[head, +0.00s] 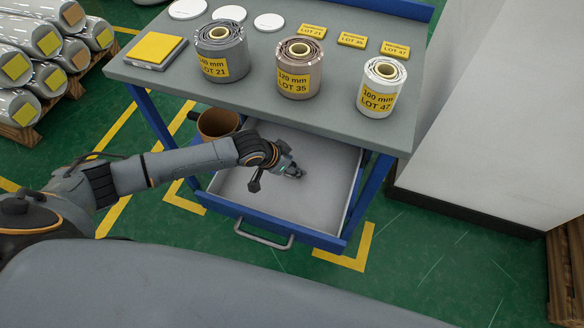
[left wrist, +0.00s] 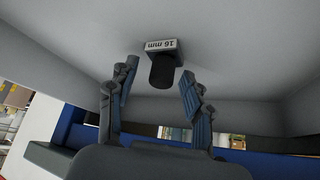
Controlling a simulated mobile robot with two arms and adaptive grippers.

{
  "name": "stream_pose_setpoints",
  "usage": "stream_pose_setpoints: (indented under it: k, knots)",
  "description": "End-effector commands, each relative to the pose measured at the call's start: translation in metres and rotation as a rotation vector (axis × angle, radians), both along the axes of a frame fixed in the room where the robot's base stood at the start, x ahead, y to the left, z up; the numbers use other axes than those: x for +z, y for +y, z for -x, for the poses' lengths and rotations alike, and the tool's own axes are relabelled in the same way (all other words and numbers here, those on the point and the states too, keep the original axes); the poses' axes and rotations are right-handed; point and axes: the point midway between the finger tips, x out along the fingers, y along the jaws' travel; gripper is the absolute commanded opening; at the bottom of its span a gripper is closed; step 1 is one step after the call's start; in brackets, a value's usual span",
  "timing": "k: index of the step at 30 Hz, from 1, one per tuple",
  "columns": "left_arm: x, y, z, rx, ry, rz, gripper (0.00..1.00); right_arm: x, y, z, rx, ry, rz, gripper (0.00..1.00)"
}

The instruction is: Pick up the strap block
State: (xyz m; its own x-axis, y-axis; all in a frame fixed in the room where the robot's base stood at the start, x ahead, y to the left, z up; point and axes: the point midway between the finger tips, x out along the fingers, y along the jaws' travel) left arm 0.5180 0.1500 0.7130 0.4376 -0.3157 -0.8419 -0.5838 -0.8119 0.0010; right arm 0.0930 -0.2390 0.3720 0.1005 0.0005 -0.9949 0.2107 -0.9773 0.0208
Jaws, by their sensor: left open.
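The strap block (left wrist: 162,72) shows in the left wrist view as a small dark block with a white label reading 16 mm. It lies on the pale floor of the open drawer (head: 262,208). My left gripper (head: 291,171) reaches into the drawer from the left. In the left wrist view the left gripper's fingers (left wrist: 158,78) are spread, with the block seen between and just beyond the tips; I cannot tell whether they touch it. In the head view I cannot make out the block; the gripper seems to cover it. My right gripper is not in view.
The grey worktop (head: 335,122) above the drawer holds labelled rolls such as the LOT 35 roll (head: 300,70), yellow cards and white discs. A brown tub (head: 218,123) stands under its left side. The drawer's front wall (head: 275,229) and blue posts bound the arm's space.

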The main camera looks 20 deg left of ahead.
Motion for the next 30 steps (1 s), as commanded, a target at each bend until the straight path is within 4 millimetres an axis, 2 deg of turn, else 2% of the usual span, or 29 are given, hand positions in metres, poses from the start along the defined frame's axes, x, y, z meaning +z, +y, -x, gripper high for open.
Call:
stream_pose_setpoints:
  k: [6, 12, 14, 25, 30]
  knots:
    - [-0.001, 0.0, 0.0, 0.001, 0.0, -0.001, 0.5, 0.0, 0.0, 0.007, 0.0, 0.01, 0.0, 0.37]
    - [-0.001, 0.0, 0.0, 0.001, 0.0, -0.001, 0.1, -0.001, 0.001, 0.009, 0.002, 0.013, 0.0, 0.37]
    - [-0.001, 0.0, 0.0, 0.001, 0.001, -0.002, 0.0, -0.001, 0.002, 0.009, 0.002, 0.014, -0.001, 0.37]
    - [0.001, 0.001, 0.001, 0.001, 0.001, -0.002, 0.0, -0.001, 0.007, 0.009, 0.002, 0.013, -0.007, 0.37]
    - [0.018, 0.001, -0.001, 0.0, -0.003, -0.001, 0.0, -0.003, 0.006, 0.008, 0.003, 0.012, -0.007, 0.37]
